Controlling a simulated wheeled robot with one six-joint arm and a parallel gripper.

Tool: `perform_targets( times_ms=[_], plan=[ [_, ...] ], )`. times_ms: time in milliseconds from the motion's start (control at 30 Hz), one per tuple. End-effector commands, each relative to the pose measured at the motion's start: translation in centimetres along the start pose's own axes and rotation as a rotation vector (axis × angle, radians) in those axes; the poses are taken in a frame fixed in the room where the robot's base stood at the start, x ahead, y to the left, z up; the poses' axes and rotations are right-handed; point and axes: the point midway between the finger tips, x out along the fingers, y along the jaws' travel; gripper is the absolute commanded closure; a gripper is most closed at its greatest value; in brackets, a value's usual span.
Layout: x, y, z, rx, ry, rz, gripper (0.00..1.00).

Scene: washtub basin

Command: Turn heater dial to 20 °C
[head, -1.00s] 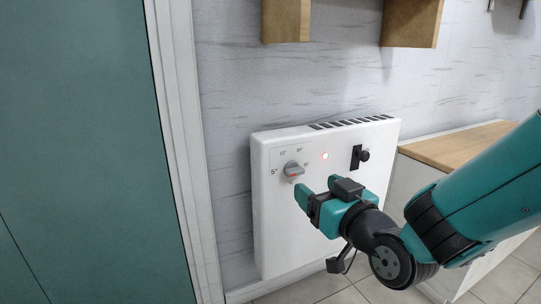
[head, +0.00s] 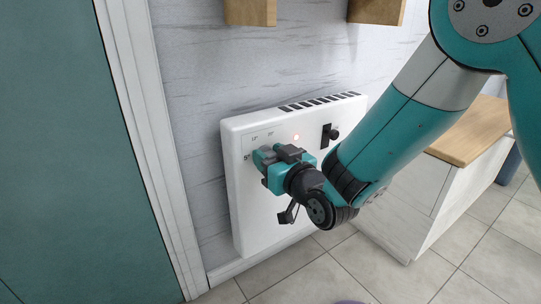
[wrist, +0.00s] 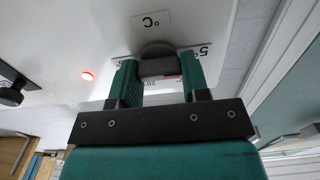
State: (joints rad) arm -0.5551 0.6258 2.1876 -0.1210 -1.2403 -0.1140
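The heater dial is a grey knob on the white heater's front. In the wrist view the dial (wrist: 158,66) sits between my two fingers, which touch it on both sides; a small red mark shows by its edge. My gripper (head: 267,157) meets the dial in the head view and mostly covers it. The wrist view also shows my gripper (wrist: 160,76), shut on the knob. A "5°" label (wrist: 201,51) is beside one finger, and a partly hidden label sits below the knob. The exact setting of the dial cannot be read.
The white heater (head: 245,215) hangs on the wall, with a lit red light (head: 296,137) and a black switch (head: 329,134) right of the dial. A wood-topped cabinet (head: 470,130) stands at right. A teal door (head: 50,150) and white frame are at left. Wooden shelves are above.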

Motion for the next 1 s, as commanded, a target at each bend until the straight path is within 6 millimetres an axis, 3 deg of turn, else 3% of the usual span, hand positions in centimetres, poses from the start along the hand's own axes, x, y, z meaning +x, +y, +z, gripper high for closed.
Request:
perform_targets(
  times_ms=[467, 1000],
  plan=[
    [-0.03, 0.15, -0.11, 0.071, 0.000, 0.001, 0.81],
    [-0.04, 0.41, -0.07, 0.527, 0.000, 0.002, 0.81]
  ],
)
